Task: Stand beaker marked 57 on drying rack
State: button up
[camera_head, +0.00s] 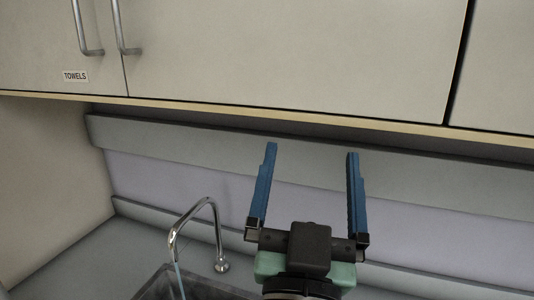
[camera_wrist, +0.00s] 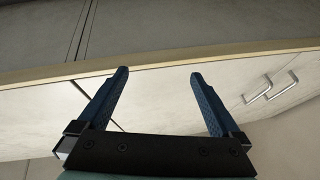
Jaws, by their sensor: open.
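My gripper (camera_head: 312,152) has two blue fingers spread wide apart, with nothing between them. In the head view it is raised in front of the back wall, below the cabinet's lower edge and to the right of the faucet. In the wrist view my gripper (camera_wrist: 160,75) is also open and empty, with the cabinet fronts behind its fingers. No beaker marked 57 and no drying rack show in either view.
Wall cabinets (camera_head: 290,50) with metal handles hang across the top, one with a TOWELS label (camera_head: 75,76). A curved metal faucet (camera_head: 213,215) stands by a dark sink (camera_head: 165,284) at the lower left. Cabinet doors (camera_wrist: 165,88) also fill much of the wrist view.

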jog(key=s+a+r+n+t+y, duration=0.1)
jog(key=s+r, duration=0.3)
jog(key=r, duration=0.4)
jog(key=s+a+r+n+t+y, duration=0.2)
jog(key=s+a+r+t+y, duration=0.1)
jog(key=r, duration=0.5)
jog(key=shift+s+a+r, duration=0.3)
jog(key=shift+s+a, duration=0.1)
